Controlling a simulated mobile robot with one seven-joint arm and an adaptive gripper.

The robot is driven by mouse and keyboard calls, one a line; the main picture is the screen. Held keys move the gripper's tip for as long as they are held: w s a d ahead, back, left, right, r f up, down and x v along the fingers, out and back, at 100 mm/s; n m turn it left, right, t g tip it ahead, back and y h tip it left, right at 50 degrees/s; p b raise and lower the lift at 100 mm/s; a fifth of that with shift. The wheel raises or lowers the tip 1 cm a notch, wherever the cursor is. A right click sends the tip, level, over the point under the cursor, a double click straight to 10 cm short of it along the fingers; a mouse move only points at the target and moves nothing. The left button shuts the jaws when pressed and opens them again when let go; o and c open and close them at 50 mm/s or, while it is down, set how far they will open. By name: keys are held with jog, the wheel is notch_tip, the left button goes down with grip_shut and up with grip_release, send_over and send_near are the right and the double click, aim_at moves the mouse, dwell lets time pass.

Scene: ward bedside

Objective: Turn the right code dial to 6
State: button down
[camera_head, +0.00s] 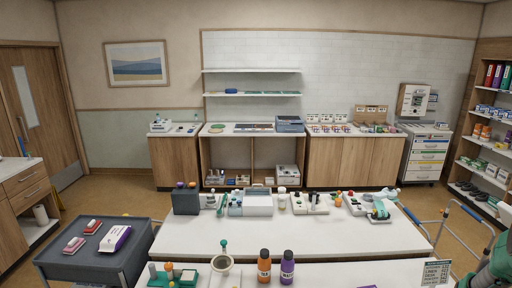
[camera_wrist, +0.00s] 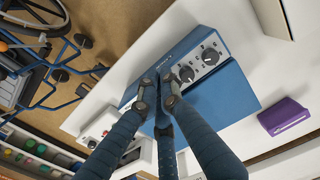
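In the wrist view a blue box (camera_wrist: 228,95) stands tilted in the picture on a white surface. Its pale panel (camera_wrist: 200,66) carries two round dark dials, a left dial (camera_wrist: 187,74) and a right code dial (camera_wrist: 210,57). The marks around them are too small to read. My gripper (camera_wrist: 157,80) has its fingertips close together over the box's left part, left of the left dial. Neither dial is between the fingers. Whether the tips touch each other or the box is unclear. I cannot surely identify this box in the head view.
In the wrist view a purple box (camera_wrist: 284,117) lies right of the blue box, and a wheelchair (camera_wrist: 45,50) stands on the floor at the left. In the head view a white table (camera_head: 300,238) holds several small items, with clear room in its middle.

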jog(key=shift+w+d+r, duration=0.2)
jog(key=shift+w+r, duration=0.15)
jog(key=shift+w, duration=0.15)
jog(key=shift+s+a+f, duration=0.15)
jog(key=shift+s+a, duration=0.15)
jog(key=shift+s, duration=0.2)
dwell(0.4)
notch_tip(320, 180, up, 6)
jog(key=p, duration=0.3)
jog(key=shift+s+f, duration=0.1)
dwell(0.6)
jog(key=shift+d+r+p, duration=0.45)
jog(key=shift+d+p, duration=0.3)
jog(key=shift+p, duration=0.2)
jog(key=shift+f, duration=0.2)
